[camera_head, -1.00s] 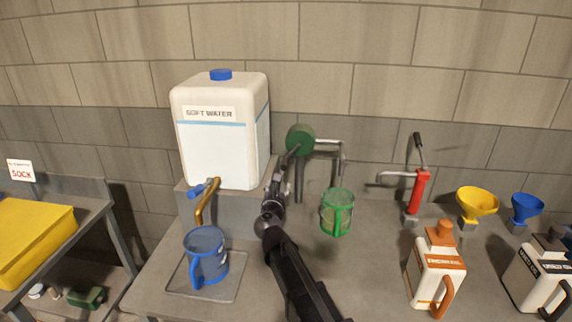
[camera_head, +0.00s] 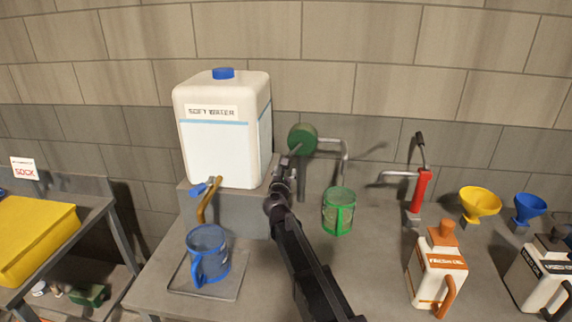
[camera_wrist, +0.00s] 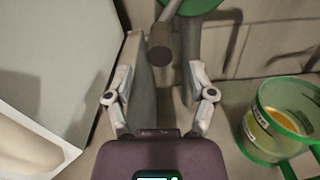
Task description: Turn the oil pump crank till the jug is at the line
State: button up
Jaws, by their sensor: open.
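The oil pump is a green round body (camera_head: 301,139) on a post at the back of the bench, with a grey spout pipe reaching right. Its green disc (camera_wrist: 195,5) shows at the top of the wrist view. The crank grip (camera_wrist: 160,48), a dark round-ended knob, lies ahead between my fingertips. My gripper (camera_head: 282,172) is open just below the pump; in the wrist view its fingers (camera_wrist: 163,75) stand on both sides of the knob, contact not clear. The clear green-trimmed jug (camera_head: 338,212) stands under the spout. The wrist view shows amber oil in the jug (camera_wrist: 285,122); I cannot make out its line.
A white soft water tank (camera_head: 222,140) stands close left of my gripper on a grey block. A blue jug (camera_head: 207,254) sits on a tray. Right are a red hand pump (camera_head: 419,190), a white-orange oil jug (camera_head: 437,268), and yellow (camera_head: 480,202) and blue funnels (camera_head: 528,207).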

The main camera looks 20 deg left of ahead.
jog(key=shift+x, duration=2.95)
grip_shut()
jog(key=shift+s+a, duration=0.1)
jog(key=shift+a, duration=0.15)
jog(key=shift+d, duration=0.15)
